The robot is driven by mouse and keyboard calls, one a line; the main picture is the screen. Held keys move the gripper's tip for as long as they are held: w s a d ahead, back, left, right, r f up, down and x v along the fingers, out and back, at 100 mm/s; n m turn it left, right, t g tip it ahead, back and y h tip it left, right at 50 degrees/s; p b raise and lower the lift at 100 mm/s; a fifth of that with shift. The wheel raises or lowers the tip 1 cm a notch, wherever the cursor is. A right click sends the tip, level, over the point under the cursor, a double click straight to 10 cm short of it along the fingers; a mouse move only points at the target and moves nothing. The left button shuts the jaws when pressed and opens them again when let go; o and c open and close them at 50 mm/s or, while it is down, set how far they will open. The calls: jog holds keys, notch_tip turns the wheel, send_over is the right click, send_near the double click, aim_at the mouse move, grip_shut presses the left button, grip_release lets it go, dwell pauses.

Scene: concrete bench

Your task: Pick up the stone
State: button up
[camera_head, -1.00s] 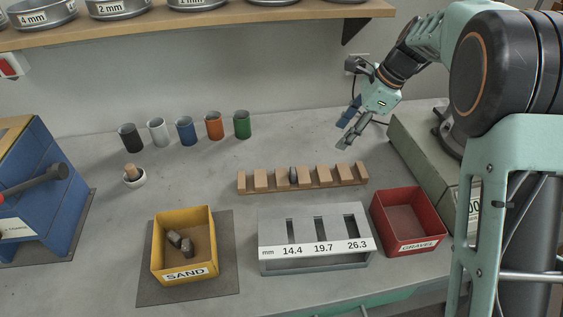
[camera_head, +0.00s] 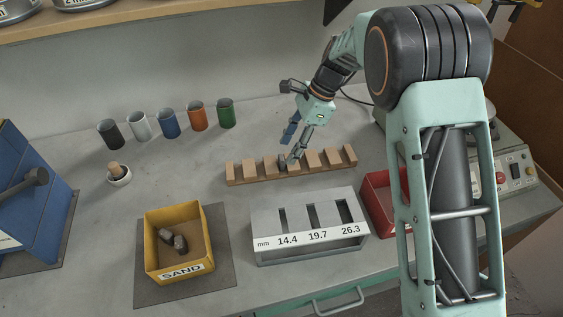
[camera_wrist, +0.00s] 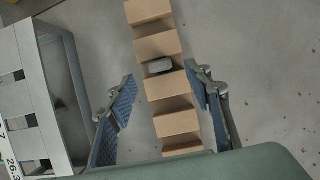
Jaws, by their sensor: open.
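A small grey stone (camera_wrist: 159,66) sits in a slot of the wooden rack (camera_wrist: 149,13), between two of its blocks. In the head view the rack (camera_head: 236,173) stands behind the sieve gauge, and the stone is largely hidden by my gripper. My gripper (camera_head: 291,148) is open and empty, above the middle of the rack. In the wrist view its blue-padded fingers (camera_wrist: 161,78) are spread on either side of the rack, with the stone seen between the fingertips. I cannot tell the exact height above the stone.
A gauge block marked 14.4, 19.7 and 26.3 (camera_head: 258,222) stands in front of the rack. A yellow SAND bin (camera_head: 151,251) holds dark stones (camera_head: 180,242). A red bin (camera_head: 377,190) is partly hidden by my arm. Several coloured cups (camera_head: 168,125) stand at the back.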

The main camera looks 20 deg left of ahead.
aim_at(281, 162)
jog(key=x, duration=0.4)
jog(key=shift+s+a+f, duration=0.1)
jog(key=c, duration=1.2)
